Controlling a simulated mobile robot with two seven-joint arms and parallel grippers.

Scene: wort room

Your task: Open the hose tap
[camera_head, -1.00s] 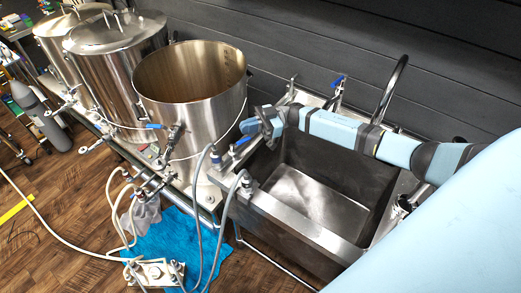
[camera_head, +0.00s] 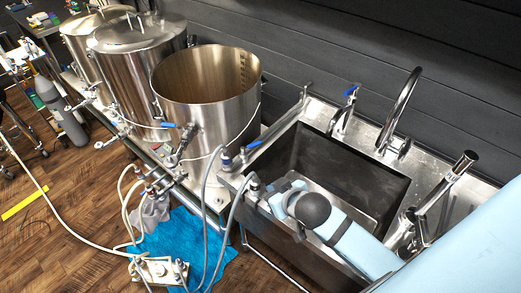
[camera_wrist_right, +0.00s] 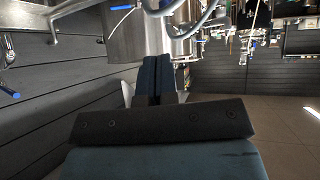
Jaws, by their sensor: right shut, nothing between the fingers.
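A valve with a blue lever (camera_head: 253,145) is at the sink's left rim, with a grey hose (camera_head: 208,185) rising to a fitting beside it. A second tap with a blue lever (camera_head: 350,91) stands behind the sink. I cannot tell for certain which is the hose tap. My right gripper (camera_head: 282,198) is low over the sink's near left part, apart from both levers and close to a hose fitting (camera_head: 253,186). Its tips are partly hidden in the head view. In the right wrist view, its fingers (camera_wrist_right: 160,72) are together and empty. My left gripper is out of view.
The open steel pot (camera_head: 207,110) stands left of the sink (camera_head: 380,185). A curved faucet (camera_head: 397,105) rises at the back, and a steel pipe fitting (camera_head: 440,190) stands to the right. Hoses hang over a blue cloth (camera_head: 195,240) on the floor.

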